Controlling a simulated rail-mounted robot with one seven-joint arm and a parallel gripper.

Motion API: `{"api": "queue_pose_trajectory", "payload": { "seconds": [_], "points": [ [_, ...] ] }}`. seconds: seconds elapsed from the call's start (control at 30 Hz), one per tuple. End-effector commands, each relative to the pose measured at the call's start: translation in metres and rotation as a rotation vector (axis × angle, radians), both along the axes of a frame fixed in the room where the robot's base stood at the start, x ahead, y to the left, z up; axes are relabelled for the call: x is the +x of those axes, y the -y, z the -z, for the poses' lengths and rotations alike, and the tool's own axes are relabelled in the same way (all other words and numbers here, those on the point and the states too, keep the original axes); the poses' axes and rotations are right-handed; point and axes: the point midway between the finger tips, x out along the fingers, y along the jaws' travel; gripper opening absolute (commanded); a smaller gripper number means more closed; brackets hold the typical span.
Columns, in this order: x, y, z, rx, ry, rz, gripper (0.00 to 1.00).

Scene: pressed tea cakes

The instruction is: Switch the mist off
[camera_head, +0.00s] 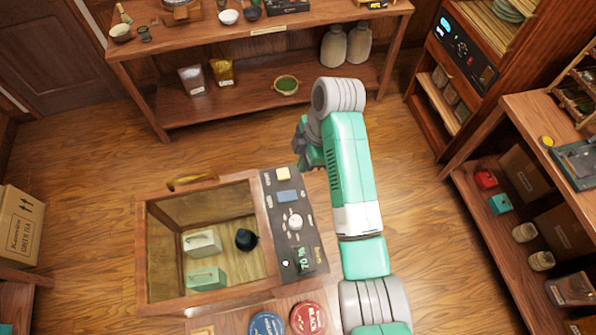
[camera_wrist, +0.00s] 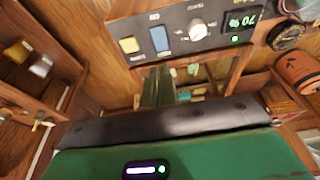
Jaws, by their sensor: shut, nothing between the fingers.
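The control panel (camera_head: 306,226) lies along the right edge of a wooden cabinet (camera_head: 141,255). It carries a yellow square button (camera_head: 283,174), a blue square button (camera_head: 287,196), a white round knob (camera_head: 295,221), a green light (camera_head: 285,264) and a lit green number display (camera_head: 304,259). The wrist view shows the same yellow button (camera_wrist: 130,44), blue button (camera_wrist: 160,38) and knob (camera_wrist: 197,30). The labels are too small to read, so I cannot tell which control is for mist. My gripper (camera_wrist: 158,72) is shut and empty, just short of the panel in the wrist view.
A wooden shelf table (camera_head: 150,48) is behind, with open floor (camera_head: 420,220) right of my arm.

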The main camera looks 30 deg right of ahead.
Motion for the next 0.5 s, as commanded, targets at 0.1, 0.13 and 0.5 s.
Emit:
{"api": "queue_pose_trajectory", "payload": {
  "seconds": [0.1,0.13,0.5],
  "points": [
    [-0.0006,0.0012,-0.0036,0.001,0.000,0.000,0.00],
    [-0.0006,0.0012,-0.0040,0.001,0.000,0.000,0.00],
    [0.0068,0.0024,0.0004,0.006,0.025,0.003,0.00]
  ]
}}
